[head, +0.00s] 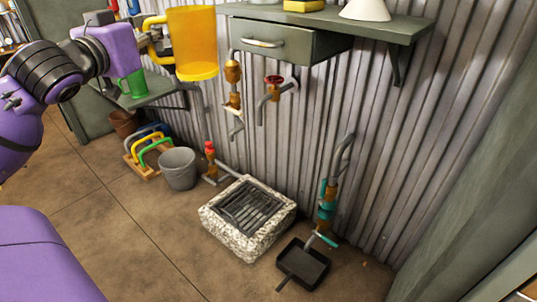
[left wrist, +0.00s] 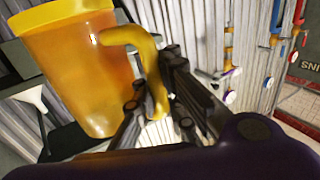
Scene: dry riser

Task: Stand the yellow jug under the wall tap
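The yellow jug (head: 193,45) is held up in the air at the upper left of the head view, roughly upright, its handle towards my left gripper (head: 155,40). In the left wrist view the jug (left wrist: 80,75) fills the upper left, and my left gripper (left wrist: 160,95) is shut on its handle. On the corrugated wall right of the jug is a tap with a red handwheel (head: 273,82); a brass and grey tap (head: 233,95) is beside it. I cannot tell which one the task means. My right gripper is not in view.
A stone drain basin (head: 212,222) with a grate stands on the floor below the taps. A grey bucket (head: 178,170), a low red-topped valve (head: 210,152), a teal-handled pipe (head: 326,205) and a black dustpan (head: 303,267) are near it. A shelf with a drawer (head: 275,42) overhangs the taps.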

